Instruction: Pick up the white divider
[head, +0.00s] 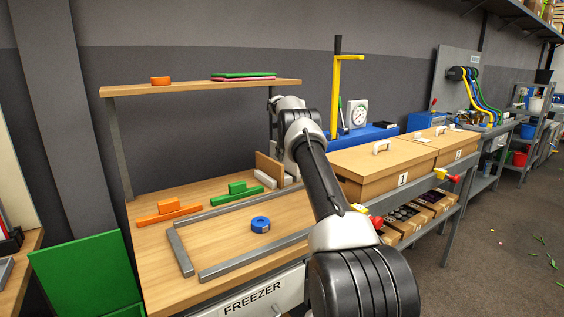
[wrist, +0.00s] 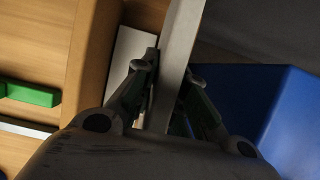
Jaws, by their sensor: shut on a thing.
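In the wrist view, my gripper (wrist: 168,88) has its two fingers closed on either side of a pale, flat upright strip, which I take to be the white divider (wrist: 180,45). It runs from the top edge of the view down between the fingers. In the head view, my arm reaches toward the back right of the table, and the arm hides my gripper and most of the held piece.
A brown board (wrist: 92,60) and a white block (wrist: 128,60) stand close left of the fingers. A blue surface (wrist: 290,110) lies to the right.

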